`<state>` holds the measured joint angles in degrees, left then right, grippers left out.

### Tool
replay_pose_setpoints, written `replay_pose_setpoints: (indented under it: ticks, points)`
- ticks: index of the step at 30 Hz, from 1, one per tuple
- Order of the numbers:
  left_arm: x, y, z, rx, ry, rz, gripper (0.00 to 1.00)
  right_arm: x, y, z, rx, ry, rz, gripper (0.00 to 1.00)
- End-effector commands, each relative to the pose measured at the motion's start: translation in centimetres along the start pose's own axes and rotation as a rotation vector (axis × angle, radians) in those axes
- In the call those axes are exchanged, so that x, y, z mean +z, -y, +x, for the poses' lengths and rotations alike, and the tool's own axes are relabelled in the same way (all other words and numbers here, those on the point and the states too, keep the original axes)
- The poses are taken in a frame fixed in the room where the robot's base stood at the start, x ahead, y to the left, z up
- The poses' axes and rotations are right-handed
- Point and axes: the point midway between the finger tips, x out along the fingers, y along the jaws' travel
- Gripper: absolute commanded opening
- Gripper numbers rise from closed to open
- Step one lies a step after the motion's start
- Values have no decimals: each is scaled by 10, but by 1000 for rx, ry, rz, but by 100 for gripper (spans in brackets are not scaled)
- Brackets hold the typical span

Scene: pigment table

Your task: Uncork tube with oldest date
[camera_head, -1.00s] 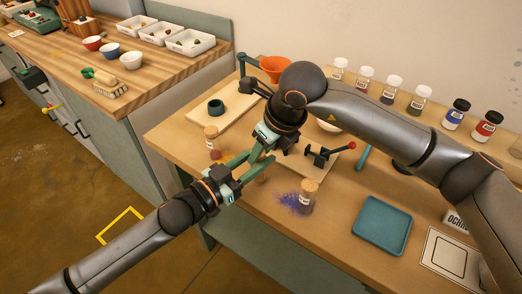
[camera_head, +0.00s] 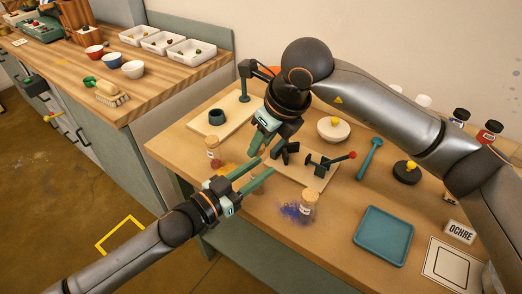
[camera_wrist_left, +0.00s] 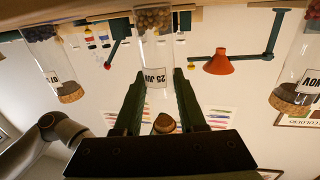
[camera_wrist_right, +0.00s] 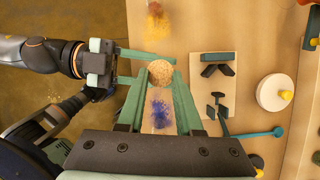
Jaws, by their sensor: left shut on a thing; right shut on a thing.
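Three clear tubes stand on the table. The middle one (camera_wrist_left: 153,50) is labelled "25 JUN" in the left wrist view, where it appears upside down. My left gripper (camera_head: 264,166) is shut around this tube. My right gripper (camera_wrist_right: 164,76) is above it, with its fingers shut on the tube's cork (camera_wrist_right: 160,72). A corked tube (camera_head: 213,148) stands to the left, and another corked tube (camera_head: 308,207) to the right. In the left wrist view the outer labels are partly cut off; the right one (camera_wrist_left: 300,75) shows "NOV". Whether the held cork is free of the tube is unclear.
Jars line the back, partly behind my right arm.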

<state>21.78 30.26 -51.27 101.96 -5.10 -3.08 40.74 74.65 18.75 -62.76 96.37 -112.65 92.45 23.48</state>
Motion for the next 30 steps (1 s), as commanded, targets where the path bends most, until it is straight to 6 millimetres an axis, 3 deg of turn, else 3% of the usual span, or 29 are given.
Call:
replay_pose_setpoints:
  ticks: [7,8,16,25,30]
  points:
    - [-1,0,0,0,-2,0,0,1,0,-4,1,-2,1,0]
    - [-1,0,0,0,-2,0,42,1,0,-4,1,-2,1,0]
    - [-2,0,0,1,-5,1,72,1,0,-4,1,-2,0,0]
    - [-2,0,-1,1,-5,1,75,1,0,-4,1,-2,0,0]
    - [0,0,-19,0,-2,-1,75,1,0,-3,1,-2,0,0]
